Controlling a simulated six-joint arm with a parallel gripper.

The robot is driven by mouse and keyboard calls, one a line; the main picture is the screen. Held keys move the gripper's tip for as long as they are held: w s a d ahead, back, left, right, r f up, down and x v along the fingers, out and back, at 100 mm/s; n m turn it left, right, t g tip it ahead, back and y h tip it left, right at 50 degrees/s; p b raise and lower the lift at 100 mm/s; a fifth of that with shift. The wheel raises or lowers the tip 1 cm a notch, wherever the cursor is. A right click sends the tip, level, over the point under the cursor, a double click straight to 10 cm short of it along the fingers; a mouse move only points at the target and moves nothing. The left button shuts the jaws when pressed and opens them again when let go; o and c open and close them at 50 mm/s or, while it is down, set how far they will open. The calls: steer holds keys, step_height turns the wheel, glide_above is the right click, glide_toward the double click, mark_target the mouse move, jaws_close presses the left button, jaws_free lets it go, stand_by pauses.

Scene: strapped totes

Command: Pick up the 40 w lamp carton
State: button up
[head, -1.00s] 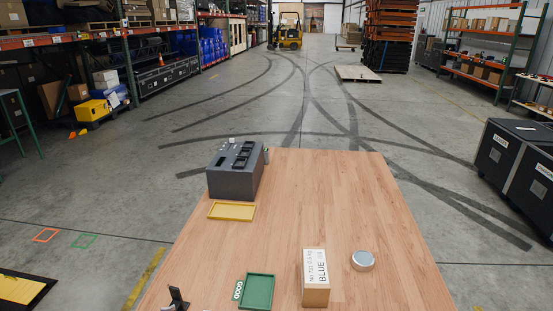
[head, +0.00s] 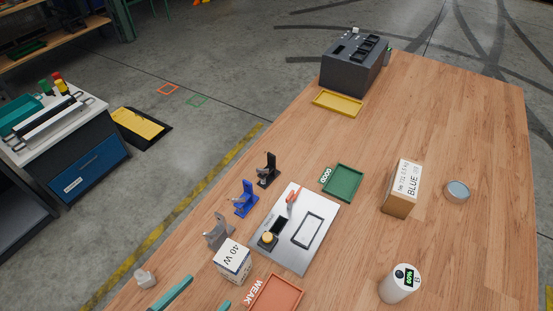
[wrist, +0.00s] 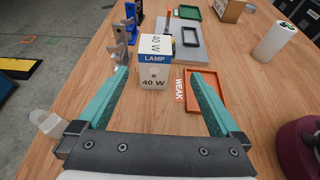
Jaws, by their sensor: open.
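The 40 W lamp carton (head: 232,264) is a white box with a blue band, standing on the wooden table near the lower middle of the head view. In the wrist view the carton (wrist: 155,77) shows its "LAMP" and "40 W" faces, ahead of my gripper and framed between the fingers. My gripper (wrist: 158,74) has two teal fingers spread wide with nothing held. In the head view only the finger ends of my gripper (head: 209,291) show at the bottom edge, short of the carton and apart from it.
A grey stand (head: 218,232) is close at the carton's left, with blue (head: 245,200) and black (head: 268,171) ones behind. A metal plate (head: 318,238) lies beyond. The orange WEAK tray (head: 291,276) is close at the right. A white cylinder (head: 400,284) stands farther right.

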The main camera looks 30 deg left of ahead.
mark_target(240, 250)
steer(key=x, duration=1)
steer(key=a+x, duration=0.1)
steer(key=x, duration=0.4)
steer(key=shift+f, duration=0.2)
steer(key=c, duration=1.4)
